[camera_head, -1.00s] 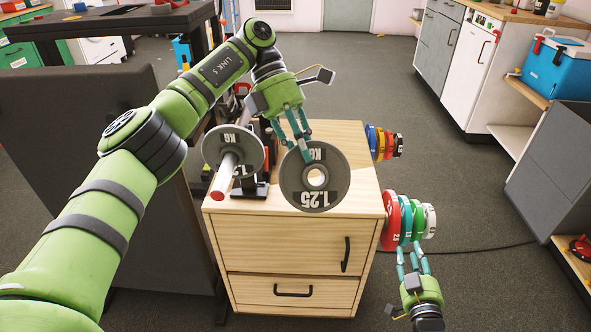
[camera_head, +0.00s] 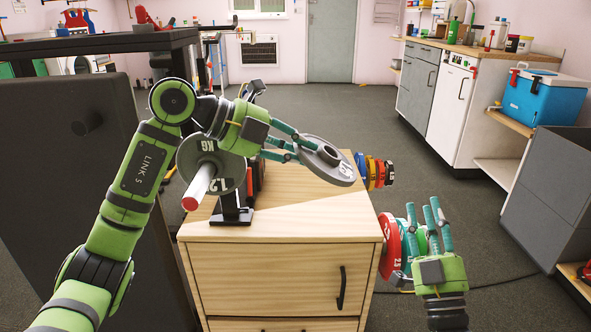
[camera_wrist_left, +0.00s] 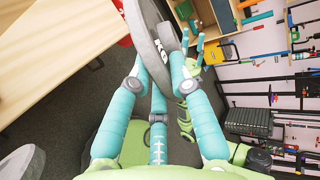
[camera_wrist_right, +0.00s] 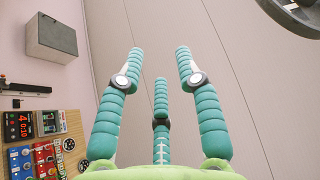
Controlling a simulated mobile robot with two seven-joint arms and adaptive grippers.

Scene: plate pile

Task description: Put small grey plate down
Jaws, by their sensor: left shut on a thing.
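The small grey plate (camera_head: 328,163) is tilted, nearly flat, above the top of the wooden cabinet (camera_head: 283,212) in the head view. My left gripper (camera_head: 293,147) is shut on its left edge. The left wrist view shows the plate (camera_wrist_left: 151,40) between the teal fingers (camera_wrist_left: 158,75). Whether the plate touches the cabinet top is unclear. My right gripper (camera_head: 428,212) is open and empty, fingers up, in front of the coloured plates at the cabinet's right side. The right wrist view shows its spread fingers (camera_wrist_right: 158,80) with nothing between them.
Another grey plate (camera_head: 222,166) sits on a bar with a red end (camera_head: 190,203) on a black stand at the cabinet's left. Red and green plates (camera_head: 391,248) hang at the right side, with a smaller coloured set (camera_head: 377,172) behind. The cabinet top's front right is clear.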

